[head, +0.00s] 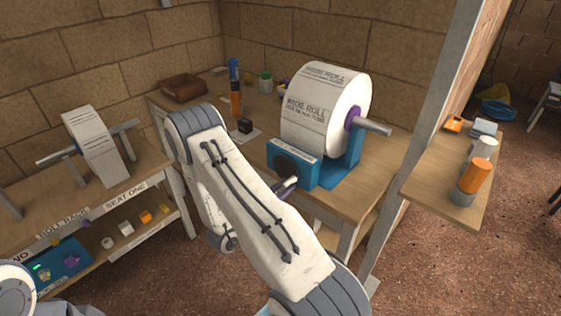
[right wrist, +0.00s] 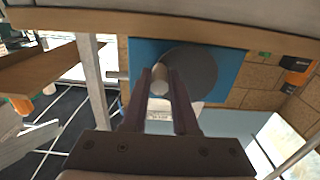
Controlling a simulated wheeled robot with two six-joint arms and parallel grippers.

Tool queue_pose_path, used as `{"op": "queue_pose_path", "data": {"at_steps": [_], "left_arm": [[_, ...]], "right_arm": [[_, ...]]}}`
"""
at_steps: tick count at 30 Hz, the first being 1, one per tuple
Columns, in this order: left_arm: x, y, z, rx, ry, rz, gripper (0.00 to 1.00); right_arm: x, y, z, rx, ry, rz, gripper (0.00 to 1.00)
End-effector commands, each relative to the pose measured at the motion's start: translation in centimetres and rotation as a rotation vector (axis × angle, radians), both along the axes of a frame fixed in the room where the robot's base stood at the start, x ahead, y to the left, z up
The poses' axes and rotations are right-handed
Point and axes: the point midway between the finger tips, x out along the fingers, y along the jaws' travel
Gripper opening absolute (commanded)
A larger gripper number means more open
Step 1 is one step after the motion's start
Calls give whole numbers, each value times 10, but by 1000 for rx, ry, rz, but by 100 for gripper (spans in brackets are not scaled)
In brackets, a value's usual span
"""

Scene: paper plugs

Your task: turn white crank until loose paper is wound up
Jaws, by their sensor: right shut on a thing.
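A large white paper roll (head: 325,105) with printed lettering sits on a grey spindle (head: 372,126) in a blue stand (head: 345,165) on the bench. The stand's near face carries a dark round disc, which also shows in the right wrist view (right wrist: 195,75). My right gripper (right wrist: 160,76) is shut on the pale crank handle (right wrist: 159,86), with a finger on each side, in front of the disc. I cannot tell how much paper hangs loose. My left gripper is out of view.
A post (head: 425,130) and a side shelf (head: 440,190) with orange and grey cylinders stand at right.

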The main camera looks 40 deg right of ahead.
Motion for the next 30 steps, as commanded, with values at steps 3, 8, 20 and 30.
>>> {"op": "queue_pose_path", "data": {"at_steps": [3, 8, 20, 30], "left_arm": [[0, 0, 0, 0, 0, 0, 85], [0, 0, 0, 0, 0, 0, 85], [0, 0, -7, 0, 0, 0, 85], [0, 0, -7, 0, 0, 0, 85]], "right_arm": [[1, 0, 1, 0, -2, 4, 12], [2, 0, 1, -1, -3, 4, 12], [10, 2, -8, -3, -5, 10, 18], [10, 2, -7, -4, -6, 11, 20]]}}
